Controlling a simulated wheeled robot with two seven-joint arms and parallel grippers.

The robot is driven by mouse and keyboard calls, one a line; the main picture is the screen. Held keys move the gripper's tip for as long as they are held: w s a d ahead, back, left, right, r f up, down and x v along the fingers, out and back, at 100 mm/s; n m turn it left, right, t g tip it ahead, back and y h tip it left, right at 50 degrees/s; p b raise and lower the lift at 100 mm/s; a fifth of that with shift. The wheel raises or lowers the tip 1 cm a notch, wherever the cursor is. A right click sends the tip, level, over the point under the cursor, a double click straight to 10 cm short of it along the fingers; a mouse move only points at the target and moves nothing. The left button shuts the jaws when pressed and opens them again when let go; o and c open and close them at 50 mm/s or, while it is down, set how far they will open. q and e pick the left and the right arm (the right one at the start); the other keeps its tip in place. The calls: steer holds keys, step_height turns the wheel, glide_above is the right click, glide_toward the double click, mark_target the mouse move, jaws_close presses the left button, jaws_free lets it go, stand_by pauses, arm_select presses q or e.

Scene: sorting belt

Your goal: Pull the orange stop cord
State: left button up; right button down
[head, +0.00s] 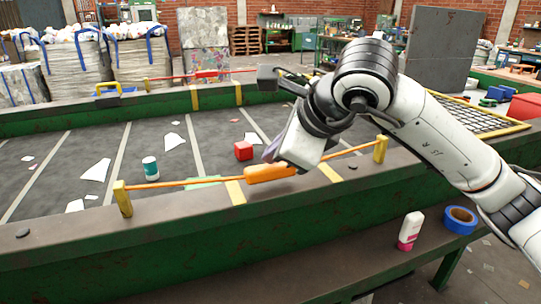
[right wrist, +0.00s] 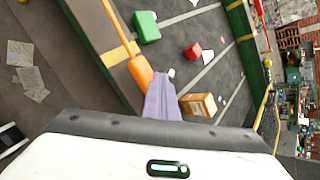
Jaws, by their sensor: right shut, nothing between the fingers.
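The orange stop cord (head: 158,185) runs along the near edge of the belt between two yellow posts, with a thick orange handle (head: 268,173) at its middle. The handle also shows in the right wrist view (right wrist: 140,71), with the thin cord (right wrist: 118,25) leading up from it. My right gripper (head: 270,152) is at the handle, just on its belt side. Its grey-purple fingers (right wrist: 162,98) are shut and empty and overlap the handle's end in the right wrist view. I cannot tell whether they touch it. My left gripper is not in view.
On the belt (head: 75,150) lie a red block (head: 243,151), a teal can (head: 150,168) and white scraps. The right wrist view shows a green block (right wrist: 147,27) and an orange box (right wrist: 198,104) near the fingers. A bottle (head: 410,231) and blue tape (head: 460,219) stand on the near ledge.

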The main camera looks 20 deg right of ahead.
mark_target(275, 169)
steer(key=shift+f, duration=0.35)
steer(key=shift+r, duration=0.1)
stand_by(0.3)
steer(key=shift+r+p, duration=0.95)
steer(key=shift+r, duration=1.05)
steer(key=shift+r, duration=0.1)
step_height(275, 169, up, 5)
steer(key=p, duration=0.3)
